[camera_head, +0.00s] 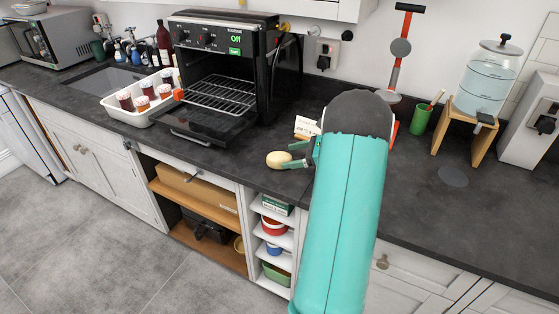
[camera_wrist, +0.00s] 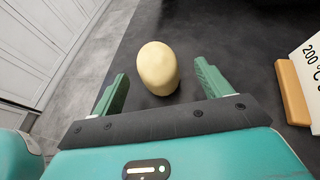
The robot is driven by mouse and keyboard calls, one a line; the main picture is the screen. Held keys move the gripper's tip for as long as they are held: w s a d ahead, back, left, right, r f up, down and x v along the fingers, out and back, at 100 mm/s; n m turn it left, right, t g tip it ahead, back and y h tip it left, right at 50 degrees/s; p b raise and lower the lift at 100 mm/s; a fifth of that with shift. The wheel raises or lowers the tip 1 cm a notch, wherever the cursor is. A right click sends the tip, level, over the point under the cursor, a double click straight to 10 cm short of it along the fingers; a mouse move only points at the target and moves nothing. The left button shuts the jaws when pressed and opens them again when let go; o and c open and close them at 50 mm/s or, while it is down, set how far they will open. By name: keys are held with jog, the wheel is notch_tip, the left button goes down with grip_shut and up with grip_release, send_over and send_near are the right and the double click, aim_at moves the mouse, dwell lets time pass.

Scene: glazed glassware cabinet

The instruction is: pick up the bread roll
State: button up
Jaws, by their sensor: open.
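The bread roll (camera_head: 279,159) is pale yellow and rounded, and sits on the dark countertop near its front edge. It also shows in the wrist view (camera_wrist: 158,68), just beyond and between my fingertips. My gripper (camera_head: 297,155) is open, with its two green fingers pointing at the roll from the right. In the wrist view the fingers (camera_wrist: 157,82) stand apart on either side, with space between them and the roll. Nothing is held. My teal arm hides part of the counter in the head view.
A small sign (camera_head: 306,127) reading 200 °C in a wooden holder stands close to my gripper; it shows at right in the wrist view (camera_wrist: 294,92). An oven (camera_head: 225,75) with its door lowered stands behind, left. A white tray (camera_head: 140,118) holds several jars. A green cup (camera_head: 420,120) stands right.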

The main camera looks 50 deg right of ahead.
aim_at(288, 157)
jog(key=x, duration=0.5)
jog(key=shift+s+a+f, duration=0.1)
jog(key=shift+s+f, duration=0.05)
jog(key=shift+s, duration=0.05)
jog(key=c, duration=1.1)
jog(key=shift+o, duration=0.2)
